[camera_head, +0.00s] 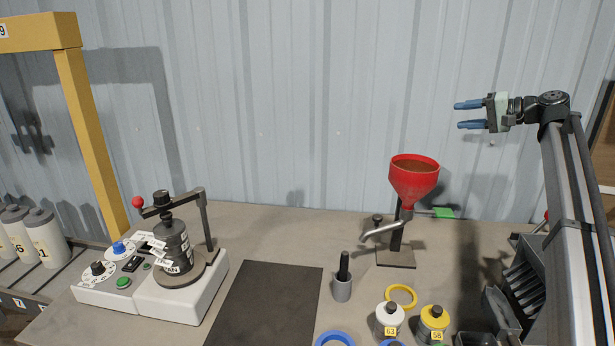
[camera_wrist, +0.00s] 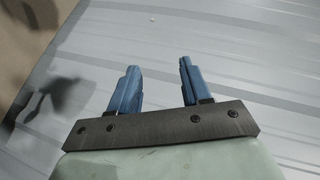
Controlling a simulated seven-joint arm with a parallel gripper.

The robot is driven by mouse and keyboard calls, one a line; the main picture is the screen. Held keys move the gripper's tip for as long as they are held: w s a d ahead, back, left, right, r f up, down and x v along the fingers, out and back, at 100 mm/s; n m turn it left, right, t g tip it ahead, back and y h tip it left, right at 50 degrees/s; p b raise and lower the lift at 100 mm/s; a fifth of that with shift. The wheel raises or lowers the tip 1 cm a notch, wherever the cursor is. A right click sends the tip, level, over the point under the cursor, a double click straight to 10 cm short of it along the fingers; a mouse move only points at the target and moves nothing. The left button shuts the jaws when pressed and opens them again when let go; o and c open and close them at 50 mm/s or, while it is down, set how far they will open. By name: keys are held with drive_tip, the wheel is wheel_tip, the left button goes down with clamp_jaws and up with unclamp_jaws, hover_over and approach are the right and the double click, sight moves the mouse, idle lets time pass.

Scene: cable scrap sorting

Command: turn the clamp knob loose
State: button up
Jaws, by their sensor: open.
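A black knob (camera_head: 162,196) sits on top of the clamp bar (camera_head: 176,207), above a dark canister (camera_head: 174,247) on the white machine (camera_head: 185,296) at the left. The bar has a red ball (camera_head: 138,202) at its left end and meets a dark post at its right. A smaller dark knob (camera_head: 377,219) shows on the funnel stand. I cannot tell from the picture how tight either knob is. My gripper (camera_head: 457,115) is raised at the upper right, far from both knobs. Its blue fingers are apart and empty, also in the wrist view (camera_wrist: 159,65).
A red funnel (camera_head: 413,183) on its stand rises between my gripper and the machine. A grey cup (camera_head: 342,289), a white bottle (camera_head: 389,321), a yellow bottle (camera_head: 432,325) and rings stand in front. A dark mat (camera_head: 266,303) lies bare. A yellow frame (camera_head: 88,140) stands at the left.

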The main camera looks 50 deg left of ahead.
drive_tip(key=s+a+f+n+g+h, duration=0.1)
drive_tip(key=s+a+n+h, duration=0.1)
drive_tip(key=s+a, duration=0.6)
drive_tip(key=s+a+n+h, duration=0.2)
drive_tip(key=s+a, duration=0.4)
drive_tip(key=s, duration=0.5)
drive_tip(key=n+t+h, duration=0.4)
drive_tip(key=n+h, duration=0.2)
drive_tip(key=n, duration=0.3)
approach(161, 193)
drive_tip(key=x, duration=0.9)
drive_tip(key=shift+a+f, duration=0.1)
drive_tip(key=shift+f, duration=0.05)
drive_tip(key=shift+c, duration=0.2)
drive_tip(key=c, duration=0.7)
